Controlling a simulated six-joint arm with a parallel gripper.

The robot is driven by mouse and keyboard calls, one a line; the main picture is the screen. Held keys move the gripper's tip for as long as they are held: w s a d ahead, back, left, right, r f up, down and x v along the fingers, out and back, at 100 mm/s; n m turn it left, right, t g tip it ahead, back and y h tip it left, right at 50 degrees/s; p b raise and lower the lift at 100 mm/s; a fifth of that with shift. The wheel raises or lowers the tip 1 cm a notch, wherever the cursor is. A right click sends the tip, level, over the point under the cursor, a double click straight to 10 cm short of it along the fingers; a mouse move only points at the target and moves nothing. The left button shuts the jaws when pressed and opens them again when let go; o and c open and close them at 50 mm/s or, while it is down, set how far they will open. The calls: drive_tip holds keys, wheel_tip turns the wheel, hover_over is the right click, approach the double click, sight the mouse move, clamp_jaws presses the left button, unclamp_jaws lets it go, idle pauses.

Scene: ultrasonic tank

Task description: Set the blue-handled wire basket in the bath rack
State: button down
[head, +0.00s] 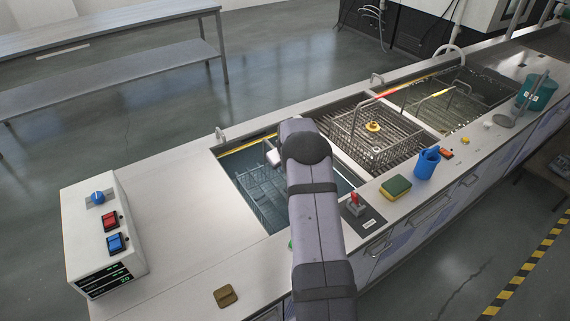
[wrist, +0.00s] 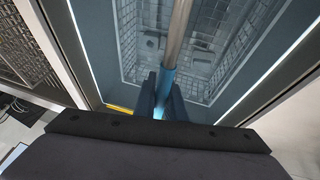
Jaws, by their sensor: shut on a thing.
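My gripper (wrist: 164,98) is shut on a bar with a blue section (wrist: 168,80), which looks like the handle of the blue-handled wire basket. The bar runs away from the jaws over the left bath. Wire mesh (wrist: 190,45) shows below it in the wrist view. In the head view, wirework (head: 260,188) shows in the blue water of the left bath (head: 229,154). I cannot tell there which wires are basket and which are rack. My arm hides the handle, the jaws and the right part of this bath in the head view.
A wire basket (head: 365,145) with a red handle end stands over the middle bath; another handled basket (head: 445,112) is in the right bath. A control box (head: 105,230) stands at left. A sponge (head: 395,188), blue cup (head: 427,163) and red switch (head: 355,203) line the front edge.

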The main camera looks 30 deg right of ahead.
drive_tip(key=shift+w, duration=0.1)
drive_tip(key=c, duration=2.2)
unclamp_jaws()
drive_tip(key=shift+f, duration=0.1)
drive_tip(key=o, duration=0.4)
drive_tip(key=shift+r, duration=0.25)
drive_tip(key=b+v, duration=0.3)
drive_tip(key=v, duration=0.9)
